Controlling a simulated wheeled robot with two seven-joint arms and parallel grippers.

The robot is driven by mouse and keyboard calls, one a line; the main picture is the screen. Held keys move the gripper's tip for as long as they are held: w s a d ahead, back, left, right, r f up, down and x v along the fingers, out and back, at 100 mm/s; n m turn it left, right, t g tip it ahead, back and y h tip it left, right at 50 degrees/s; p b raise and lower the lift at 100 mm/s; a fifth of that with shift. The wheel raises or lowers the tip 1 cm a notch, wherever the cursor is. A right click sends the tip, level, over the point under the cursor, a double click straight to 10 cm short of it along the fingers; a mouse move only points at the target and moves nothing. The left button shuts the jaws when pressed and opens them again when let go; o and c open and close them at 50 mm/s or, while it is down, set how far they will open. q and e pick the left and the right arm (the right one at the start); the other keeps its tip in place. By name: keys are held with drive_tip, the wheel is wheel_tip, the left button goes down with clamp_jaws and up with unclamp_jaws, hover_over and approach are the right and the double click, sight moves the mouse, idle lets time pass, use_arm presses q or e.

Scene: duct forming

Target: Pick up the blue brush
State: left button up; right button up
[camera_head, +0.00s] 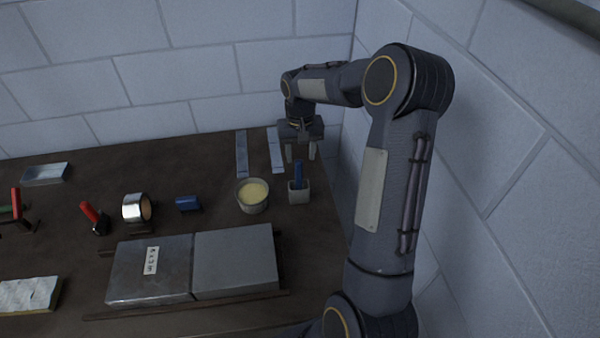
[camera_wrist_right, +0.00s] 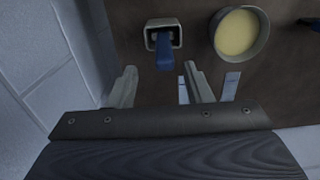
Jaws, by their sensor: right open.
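The blue brush (camera_head: 298,173) stands handle up in a small light square holder (camera_head: 299,193) at the right side of the table. In the right wrist view the blue brush (camera_wrist_right: 165,52) leans out of the holder (camera_wrist_right: 163,27), above the gap between the fingers. My right gripper (camera_head: 300,152) is open and empty, with its fingers apart, just behind and above the brush handle. In the right wrist view my right gripper (camera_wrist_right: 158,82) shows both fingers, not touching the brush. The bristles are hidden in the holder. My left gripper is not in view.
A bowl of yellowish paste (camera_head: 253,196) stands just left of the holder. Two metal strips (camera_head: 242,154) lie behind it. A tape roll (camera_head: 136,208), a blue object (camera_head: 188,203) and grey panels (camera_head: 235,262) lie further left and in front. A block wall (camera_head: 372,130) rises close on the right.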

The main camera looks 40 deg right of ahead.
sight(299, 170)
drive_tip(key=shift+s+a+f, duration=0.1)
drive_tip(key=shift+a+f, duration=0.25)
drive_tip(key=shift+f, duration=0.45)
wheel_tip(299, 170, down, 5)
drive_tip(key=b, duration=0.3)
drive_tip(key=shift+r, duration=0.1)
drive_tip(key=shift+c, duration=0.3)
drive_tip(key=shift+r, duration=0.1)
clamp_jaws()
